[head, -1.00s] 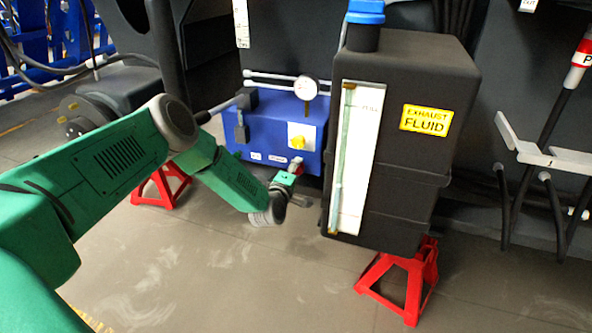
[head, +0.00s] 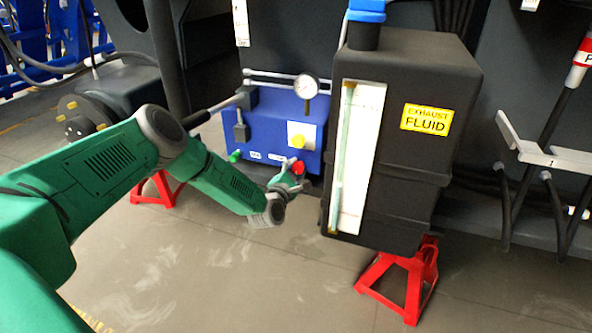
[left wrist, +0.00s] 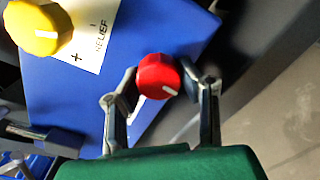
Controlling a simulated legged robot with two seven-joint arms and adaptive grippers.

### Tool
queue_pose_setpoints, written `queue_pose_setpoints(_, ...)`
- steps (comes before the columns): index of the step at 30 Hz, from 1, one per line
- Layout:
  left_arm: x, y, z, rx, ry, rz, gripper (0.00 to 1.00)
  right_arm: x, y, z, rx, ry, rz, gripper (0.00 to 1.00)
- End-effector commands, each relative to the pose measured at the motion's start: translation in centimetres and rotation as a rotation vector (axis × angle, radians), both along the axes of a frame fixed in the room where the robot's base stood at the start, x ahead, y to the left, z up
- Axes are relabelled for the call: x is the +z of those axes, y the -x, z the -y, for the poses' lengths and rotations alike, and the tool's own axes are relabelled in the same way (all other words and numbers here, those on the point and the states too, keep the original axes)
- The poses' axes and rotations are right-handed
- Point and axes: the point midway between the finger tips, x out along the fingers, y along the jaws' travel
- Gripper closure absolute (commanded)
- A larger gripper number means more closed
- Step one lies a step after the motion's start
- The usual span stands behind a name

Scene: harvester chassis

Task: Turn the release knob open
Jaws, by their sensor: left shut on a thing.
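The blue box (head: 262,127) carries a red knob (head: 298,167) on the lower right of its front. In the left wrist view the red knob (left wrist: 158,76) has a white pointer line slanting toward the lower right. My left gripper (head: 299,176) reaches it from below and in front. In the left wrist view the fingers of the left gripper (left wrist: 164,82) are closed around the knob, one on each side. The label beside the knob is mostly hidden by a finger. My right gripper is out of view.
A yellow knob (left wrist: 38,27) marked RELIEF, a green knob (head: 235,156) and a pressure gauge (head: 306,86) are on the same box. The floor in front is clear.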

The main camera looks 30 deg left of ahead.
Motion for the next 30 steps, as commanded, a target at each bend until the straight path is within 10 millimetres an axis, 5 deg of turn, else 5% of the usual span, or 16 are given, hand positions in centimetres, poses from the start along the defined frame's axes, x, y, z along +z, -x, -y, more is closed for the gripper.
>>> queue_pose_setpoints(1,-0.32,0.05,1.15,-0.022,0.024,-0.004,0.98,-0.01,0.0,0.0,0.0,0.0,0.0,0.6)
queue_pose_setpoints(22,0.0,-0.05,1.19,-0.021,0.093,0.017,0.98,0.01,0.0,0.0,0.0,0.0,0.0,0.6)
queue_pose_setpoints(23,0.01,-0.05,1.19,-0.021,0.093,0.017,0.62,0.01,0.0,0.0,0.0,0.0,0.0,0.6)
queue_pose_setpoints(24,0.02,-0.04,1.17,-0.021,0.093,0.017,0.48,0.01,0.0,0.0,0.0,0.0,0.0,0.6)
queue_pose_setpoints(30,0.0,-0.04,0.66,-0.013,0.091,0.019,0.47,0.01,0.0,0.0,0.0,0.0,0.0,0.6)
